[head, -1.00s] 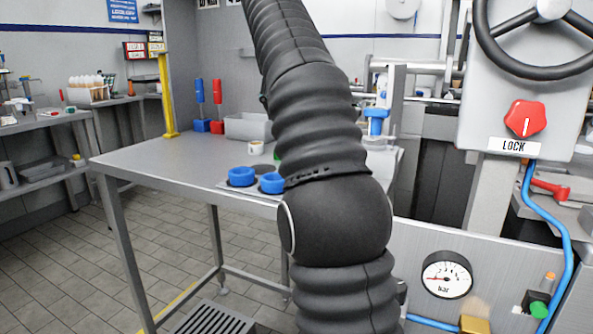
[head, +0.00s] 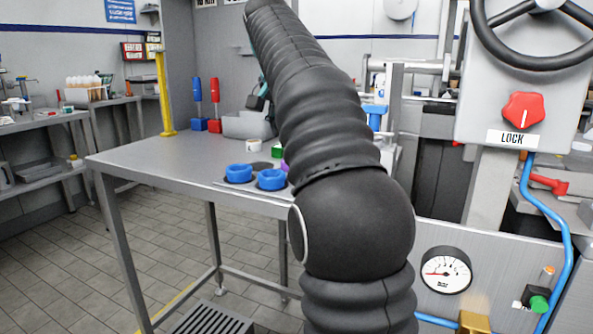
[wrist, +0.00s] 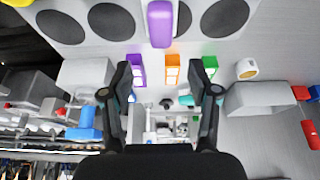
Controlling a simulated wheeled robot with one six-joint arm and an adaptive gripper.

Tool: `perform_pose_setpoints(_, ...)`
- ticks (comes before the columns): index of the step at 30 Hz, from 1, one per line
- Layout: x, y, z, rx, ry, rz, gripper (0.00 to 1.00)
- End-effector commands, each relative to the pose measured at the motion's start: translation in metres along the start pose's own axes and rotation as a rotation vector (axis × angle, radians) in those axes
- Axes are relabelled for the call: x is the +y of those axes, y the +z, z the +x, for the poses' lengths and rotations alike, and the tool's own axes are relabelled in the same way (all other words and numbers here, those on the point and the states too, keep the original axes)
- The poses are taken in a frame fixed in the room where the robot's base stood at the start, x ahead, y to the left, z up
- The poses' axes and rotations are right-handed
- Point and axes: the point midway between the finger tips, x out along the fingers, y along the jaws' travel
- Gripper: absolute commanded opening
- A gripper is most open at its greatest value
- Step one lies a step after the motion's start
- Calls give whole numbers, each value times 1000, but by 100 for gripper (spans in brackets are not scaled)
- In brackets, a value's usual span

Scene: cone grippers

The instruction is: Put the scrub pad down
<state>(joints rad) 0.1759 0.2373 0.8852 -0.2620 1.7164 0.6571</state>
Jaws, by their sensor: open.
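My gripper (wrist: 162,82) is open, with its two dark fingers spread apart in the wrist view and nothing between their tips. A rounded purple block (wrist: 160,22) lies beyond the fingertips, over the grey plate with dark round spots. It may be the scrub pad, but I cannot tell for sure. A bit of purple (head: 285,167) shows beside my arm in the head view.
The steel table (head: 150,160) carries two blue rings (head: 271,179), a grey bin (head: 247,125) and a white roll (head: 270,160). Purple, orange (wrist: 172,68) and green (wrist: 210,66) blocks stand near the fingers. A yellow post (head: 164,95) rises at the back.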

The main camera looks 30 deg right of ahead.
Motion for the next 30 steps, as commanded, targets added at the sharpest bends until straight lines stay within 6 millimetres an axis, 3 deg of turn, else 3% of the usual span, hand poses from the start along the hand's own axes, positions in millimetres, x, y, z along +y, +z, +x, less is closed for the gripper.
perform_pose_setpoints(3,0,1,15,1,0,0,60)
perform_pose_setpoints(10,0,2,29,0,0,-1,60)
perform_pose_setpoints(19,-3,7,67,0,1,0,60)
perform_pose_setpoints(29,-3,6,72,1,-1,-1,60)
perform_pose_setpoints(30,-3,6,72,1,-1,-1,50)
